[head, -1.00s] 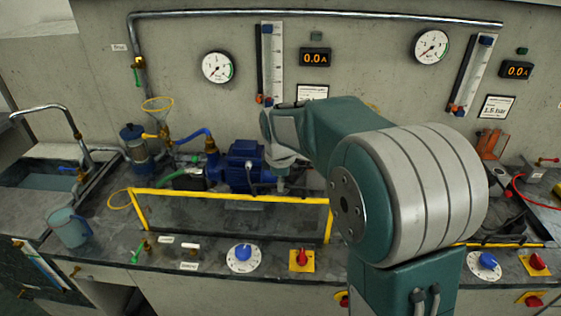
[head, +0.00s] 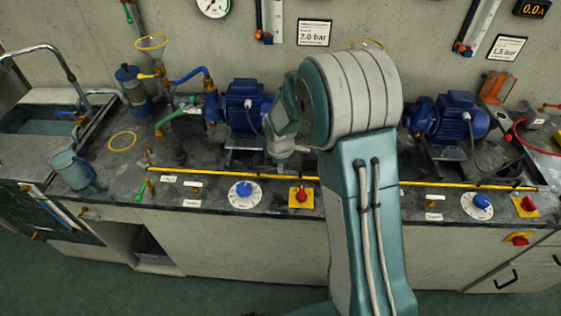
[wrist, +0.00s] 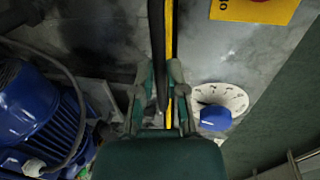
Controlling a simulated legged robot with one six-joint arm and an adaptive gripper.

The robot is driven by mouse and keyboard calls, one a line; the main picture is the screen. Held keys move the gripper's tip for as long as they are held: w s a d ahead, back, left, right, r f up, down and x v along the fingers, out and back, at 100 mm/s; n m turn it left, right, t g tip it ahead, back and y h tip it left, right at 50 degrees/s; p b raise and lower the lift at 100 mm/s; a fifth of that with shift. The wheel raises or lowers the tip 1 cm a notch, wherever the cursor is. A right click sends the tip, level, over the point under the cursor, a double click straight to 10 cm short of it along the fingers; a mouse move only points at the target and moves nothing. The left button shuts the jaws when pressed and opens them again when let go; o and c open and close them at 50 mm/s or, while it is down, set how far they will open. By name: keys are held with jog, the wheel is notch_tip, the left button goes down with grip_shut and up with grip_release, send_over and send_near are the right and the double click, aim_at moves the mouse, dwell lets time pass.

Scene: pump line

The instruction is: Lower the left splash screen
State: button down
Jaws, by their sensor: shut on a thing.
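The left splash screen (head: 215,172) shows in the head view as a low yellow line along the front of the counter, ahead of the left blue pump. No upright panel shows there. In the wrist view, its yellow edge (wrist: 169,35) runs beside a dark bar, down between my fingers. My gripper (wrist: 160,88) is shut on the screen's edge, low over the counter. In the head view its fingertips are hidden by my arm.
The left pump (head: 245,105) stands behind the screen. A blue-knobbed dial (head: 243,193) and a red switch (head: 301,196) lie close in front. The right screen's yellow edge (head: 465,184) also lies low. A jug (head: 72,170) stands at left.

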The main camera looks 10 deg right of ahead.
jog(key=shift+s+f, duration=0.1)
jog(key=shift+f, duration=0.1)
jog(key=c, duration=0.7)
grip_release()
jog(key=shift+r, duration=0.15)
jog(key=v, duration=1.1)
jog(key=shift+r, duration=0.3)
